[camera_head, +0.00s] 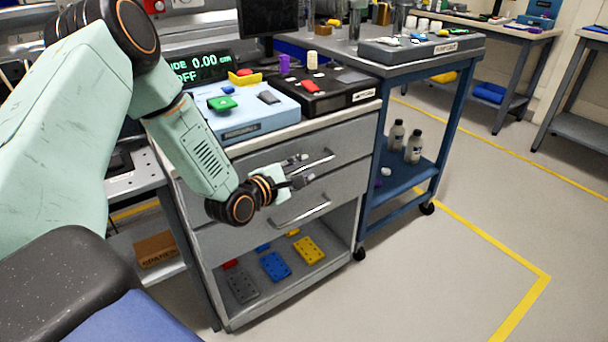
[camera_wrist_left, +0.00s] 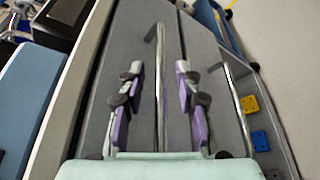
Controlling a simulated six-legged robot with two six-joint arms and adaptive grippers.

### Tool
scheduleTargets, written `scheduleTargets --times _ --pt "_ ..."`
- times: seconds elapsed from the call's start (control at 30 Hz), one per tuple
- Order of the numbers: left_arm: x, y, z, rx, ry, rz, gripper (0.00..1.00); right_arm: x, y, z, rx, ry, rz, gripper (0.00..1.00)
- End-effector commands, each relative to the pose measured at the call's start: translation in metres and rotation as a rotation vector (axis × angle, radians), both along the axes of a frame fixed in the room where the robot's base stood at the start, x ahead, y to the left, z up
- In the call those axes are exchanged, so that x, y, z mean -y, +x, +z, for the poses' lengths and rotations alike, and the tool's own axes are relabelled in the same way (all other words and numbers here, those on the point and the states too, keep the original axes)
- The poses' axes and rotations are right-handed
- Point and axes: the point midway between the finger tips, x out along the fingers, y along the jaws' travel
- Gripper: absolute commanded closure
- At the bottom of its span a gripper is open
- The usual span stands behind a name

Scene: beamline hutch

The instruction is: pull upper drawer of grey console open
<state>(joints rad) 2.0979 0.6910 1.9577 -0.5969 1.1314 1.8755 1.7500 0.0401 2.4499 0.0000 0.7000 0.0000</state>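The grey console (camera_head: 345,252) has two drawers above an open shelf. The upper drawer (camera_head: 352,146) looks shut, with a silver bar handle (camera_head: 321,162). The lower drawer (camera_head: 232,242) also looks shut and has its own handle (camera_head: 302,214). My left gripper (camera_head: 298,172) is at the upper handle, its fingers open. In the left wrist view the upper handle (camera_wrist_left: 160,90) runs between the two fingers (camera_wrist_left: 159,92), with a gap on each side. The lower handle (camera_wrist_left: 238,108) is outside the right finger. My right gripper is not in view.
A blue box (camera_head: 240,122) and a black box (camera_head: 345,92) with small parts stand on the console top. Blue and yellow blocks (camera_head: 308,249) lie on its shelf. A blue cart (camera_head: 445,130) stands close at right. The floor in front is clear.

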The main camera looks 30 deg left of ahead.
Motion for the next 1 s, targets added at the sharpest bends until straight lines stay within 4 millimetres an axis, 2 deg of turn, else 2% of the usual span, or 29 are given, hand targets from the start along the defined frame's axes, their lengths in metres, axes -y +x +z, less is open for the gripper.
scheduleTargets --times 0.13,0.43,0.83,1.0 --pt "0.0016 0.0101 -0.0024 0.0 0.0 -0.002 0.66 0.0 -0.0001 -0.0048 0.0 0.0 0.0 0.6" --pt "0.0016 0.0118 -0.0017 0.001 0.0 -0.001 0.66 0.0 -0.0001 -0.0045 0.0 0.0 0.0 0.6" --pt "0.0016 0.0115 -0.0018 0.0 0.0 -0.001 1.0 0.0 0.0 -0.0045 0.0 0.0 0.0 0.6" --pt "0.0016 0.0114 -0.0019 0.0 0.0 -0.001 1.0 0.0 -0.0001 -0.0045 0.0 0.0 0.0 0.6"
